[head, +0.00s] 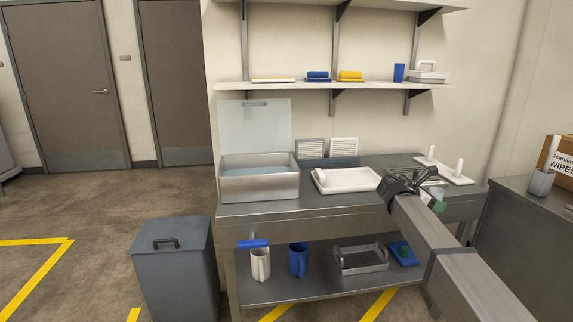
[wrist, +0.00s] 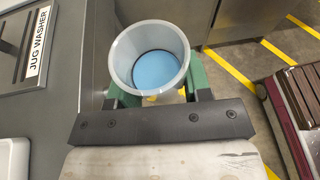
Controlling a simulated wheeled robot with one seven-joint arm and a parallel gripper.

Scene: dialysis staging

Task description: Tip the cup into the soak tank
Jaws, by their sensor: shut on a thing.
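My gripper (wrist: 158,92) is shut on a pale grey cup (wrist: 125,58), with a green finger on either side of it. The cup looks upright in the wrist view and has blue liquid (wrist: 157,72) inside. In the head view my gripper (head: 432,203) is at the right end of the steel bench, and the cup is mostly hidden by my arm. The soak tank (head: 258,187) is a metal basin at the left end of the bench, well apart from my gripper. Its clear lid (head: 255,127) stands open, and bluish liquid shows inside.
A white tray (head: 347,190) lies on the bench between the tank and my gripper. A white peg rack (head: 460,178) stands at the back right. A grey bin (head: 172,275) stands left of the bench. Jugs (head: 260,265) sit on the lower shelf; wall shelves (head: 300,85) hang above.

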